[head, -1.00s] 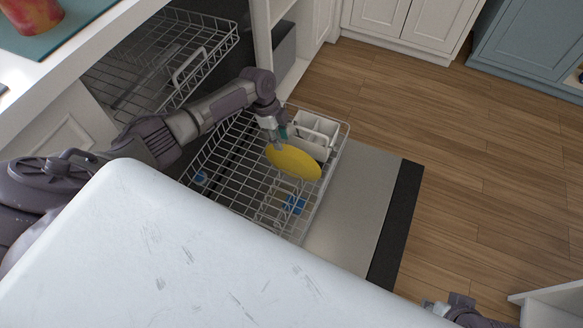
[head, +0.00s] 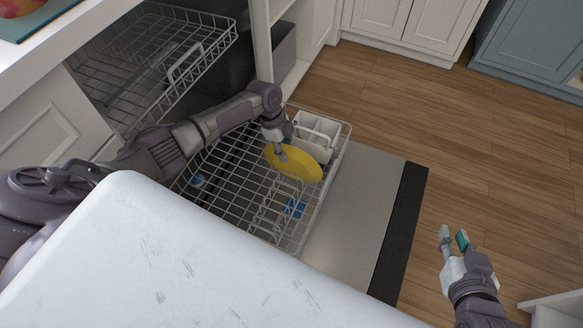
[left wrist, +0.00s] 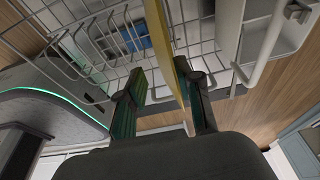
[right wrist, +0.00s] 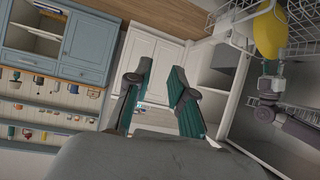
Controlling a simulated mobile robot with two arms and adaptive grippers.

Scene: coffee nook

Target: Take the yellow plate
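The yellow plate (head: 300,165) stands tilted on edge in the pulled-out lower dishwasher rack (head: 225,185). My left gripper (head: 281,150) is at the plate's upper left edge, with one finger in front of its face. In the left wrist view the plate (left wrist: 166,45) shows edge-on between the parted fingers of my left gripper (left wrist: 163,85), close to the right finger. A gap remains on the other side. My right gripper (head: 453,236) is open and empty above the floor at the right; its parted fingers also show in the right wrist view (right wrist: 160,90).
A white cutlery basket (head: 318,135) stands in the rack beside the plate. A blue item (head: 294,208) lies low in the rack. The upper rack (head: 150,60) is partly out at the left. The open dishwasher door (head: 350,230) lies flat; the wooden floor (head: 470,150) is clear.

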